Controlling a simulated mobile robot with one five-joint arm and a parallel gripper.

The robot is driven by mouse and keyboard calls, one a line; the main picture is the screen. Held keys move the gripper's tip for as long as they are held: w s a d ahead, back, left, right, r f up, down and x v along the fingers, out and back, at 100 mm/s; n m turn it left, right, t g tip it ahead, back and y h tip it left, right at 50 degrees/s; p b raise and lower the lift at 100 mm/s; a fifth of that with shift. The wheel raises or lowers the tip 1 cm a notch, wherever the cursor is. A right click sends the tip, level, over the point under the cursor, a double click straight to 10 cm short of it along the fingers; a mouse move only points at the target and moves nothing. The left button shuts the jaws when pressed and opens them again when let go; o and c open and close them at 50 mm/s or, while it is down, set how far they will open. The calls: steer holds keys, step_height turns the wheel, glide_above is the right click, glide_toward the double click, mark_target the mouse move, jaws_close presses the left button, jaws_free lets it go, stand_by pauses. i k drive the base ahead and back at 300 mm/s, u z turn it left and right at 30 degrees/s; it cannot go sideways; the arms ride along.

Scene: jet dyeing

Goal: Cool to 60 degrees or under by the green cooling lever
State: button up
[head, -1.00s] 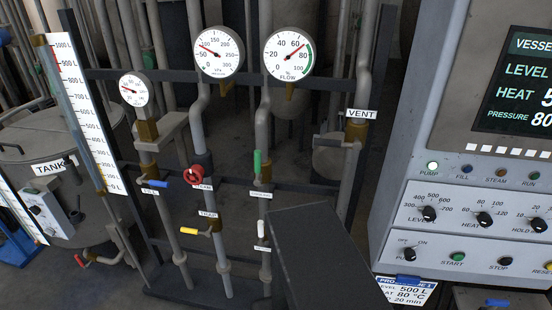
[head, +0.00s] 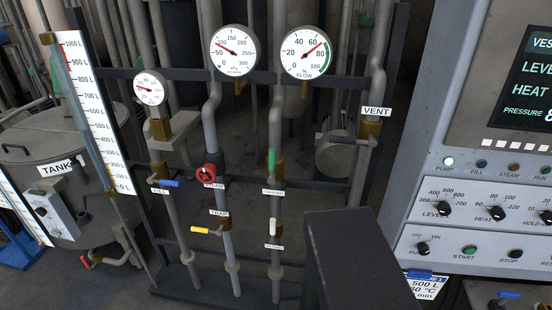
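The green cooling lever (head: 272,161) stands upright along its vertical grey pipe, above a small white label (head: 273,192) too small to read surely. The display (head: 530,90) at the right edge shows level, heat and pressure lines, but their values are cut off, so I cannot read the temperature. A dark link of my arm (head: 355,262) rises at the bottom, right of the lever's pipe. My gripper's fingers are not visible, and nothing is seen touching the green lever.
On the same rack are a red round valve (head: 209,173), a blue lever (head: 169,183), a yellow lever (head: 201,230) and a white lever (head: 272,227). Dials, including the flow gauge (head: 306,53), sit above. The control cabinet (head: 470,205) stands close on the right.

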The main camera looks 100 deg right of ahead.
mark_target(271, 181)
steer(key=i, duration=0.9)
steer(key=u, duration=0.05)
